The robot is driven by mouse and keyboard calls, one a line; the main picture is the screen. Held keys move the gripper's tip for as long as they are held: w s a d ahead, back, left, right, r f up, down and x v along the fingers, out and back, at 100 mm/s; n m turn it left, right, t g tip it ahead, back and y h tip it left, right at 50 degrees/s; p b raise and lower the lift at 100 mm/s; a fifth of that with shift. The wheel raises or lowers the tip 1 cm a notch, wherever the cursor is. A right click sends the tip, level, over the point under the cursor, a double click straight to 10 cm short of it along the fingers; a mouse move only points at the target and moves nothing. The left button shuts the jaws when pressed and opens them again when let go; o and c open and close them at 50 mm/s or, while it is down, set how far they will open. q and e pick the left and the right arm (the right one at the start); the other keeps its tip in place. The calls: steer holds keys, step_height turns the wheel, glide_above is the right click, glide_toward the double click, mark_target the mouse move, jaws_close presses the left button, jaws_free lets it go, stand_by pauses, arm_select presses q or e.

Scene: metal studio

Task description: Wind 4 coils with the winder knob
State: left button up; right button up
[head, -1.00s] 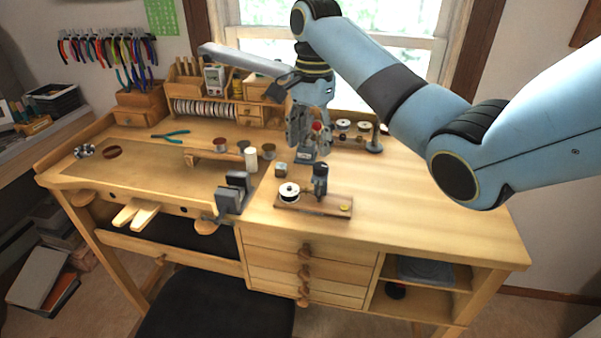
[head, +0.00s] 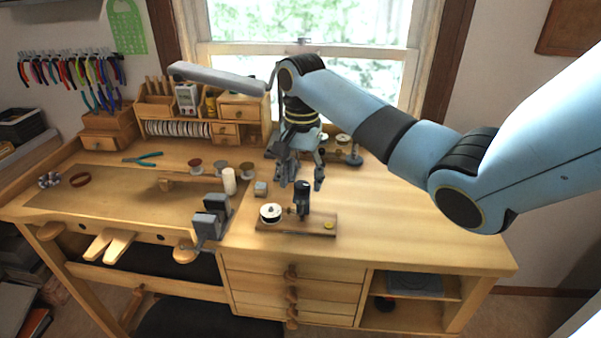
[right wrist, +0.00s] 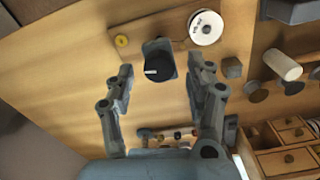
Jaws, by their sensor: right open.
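The winder is a small wooden board (head: 312,229) near the front of the bench, with a black upright knob (head: 302,190), a white spool (head: 270,211) and a yellow disc (head: 328,226). My right gripper (head: 301,183) points down behind the knob's top in the head view, open and empty. In the right wrist view the black knob (right wrist: 158,68) with a white mark shows between the spread fingertips (right wrist: 159,75), and neither finger visibly touches it. The white spool (right wrist: 206,27) and the yellow disc (right wrist: 121,40) also show there. My left gripper is out of view.
Left of the winder stand a grey block (head: 261,188), a white cylinder (head: 229,181) and a dark vise-like holder (head: 211,218). Several spools stand behind. A wooden organiser (head: 195,120) is at the back. The bench's right side (head: 420,220) is clear.

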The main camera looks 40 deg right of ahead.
mark_target(301, 184)
steer(key=shift+f, duration=0.5)
steer(key=shift+s, duration=0.1)
steer(key=shift+c, duration=0.3)
jaws_close()
steer(key=shift+m, duration=1.6)
steer(key=shift+o, duration=0.3)
jaws_free()
step_height(301, 184, up, 8)
steer(key=shift+f, duration=0.2)
